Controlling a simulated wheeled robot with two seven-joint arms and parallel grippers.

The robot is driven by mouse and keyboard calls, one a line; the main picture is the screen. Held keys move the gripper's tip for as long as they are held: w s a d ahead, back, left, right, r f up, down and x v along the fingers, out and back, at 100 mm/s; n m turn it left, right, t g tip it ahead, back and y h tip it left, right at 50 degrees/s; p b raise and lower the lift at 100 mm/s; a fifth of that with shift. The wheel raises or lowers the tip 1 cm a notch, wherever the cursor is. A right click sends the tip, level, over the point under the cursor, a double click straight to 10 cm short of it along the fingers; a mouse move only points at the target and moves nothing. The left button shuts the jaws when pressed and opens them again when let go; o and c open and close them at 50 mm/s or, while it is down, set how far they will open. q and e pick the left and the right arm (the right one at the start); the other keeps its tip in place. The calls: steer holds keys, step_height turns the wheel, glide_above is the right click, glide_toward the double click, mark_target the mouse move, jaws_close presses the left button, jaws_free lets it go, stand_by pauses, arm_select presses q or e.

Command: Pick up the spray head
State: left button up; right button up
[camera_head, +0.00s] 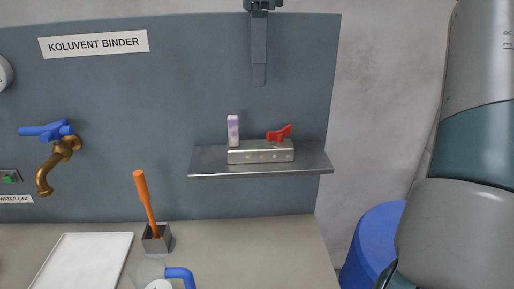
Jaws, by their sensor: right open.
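A small red piece (279,133), which looks like the spray head, sits on a metal block (260,151) with holes along its front. The block stands on the grey wall shelf (212,165). My right arm comes down along the right side of the picture. Only a dark edge of my right gripper (389,277) shows at the bottom, well to the right of and below the shelf. The gripper is open and apart from the red piece; most of it is cut off. My left gripper is out of view.
A white and purple item (233,130) stands left of the red piece. A brass tap (65,148) is at left. On the counter are a white tray (80,262), an orange-handled tool (145,200) in a holder and a blue-handled vessel (180,275). A blue drum (370,245) stands at right.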

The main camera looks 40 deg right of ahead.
steer(key=p, duration=0.1)
glide_above(260, 144)
step_height(260, 144, down, 8)
steer(key=f, duration=0.3)
steer(key=shift+w+a+f+p, duration=0.1)
steer(key=shift+a+f+p, duration=0.2)
steer(key=shift+f, duration=0.25)
steer(key=shift+f+p, duration=0.25)
steer(key=shift+p, duration=0.05)
steer(key=f, duration=0.1)
steer(key=f+p, duration=0.1)
steer(key=f, duration=0.2)
steer(key=shift+d, duration=0.25)
steer(key=shift+f, duration=0.15)
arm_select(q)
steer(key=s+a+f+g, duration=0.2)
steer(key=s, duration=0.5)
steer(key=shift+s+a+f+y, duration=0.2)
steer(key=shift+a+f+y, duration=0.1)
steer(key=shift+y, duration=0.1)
arm_select(e)
steer(key=c, duration=1.2)
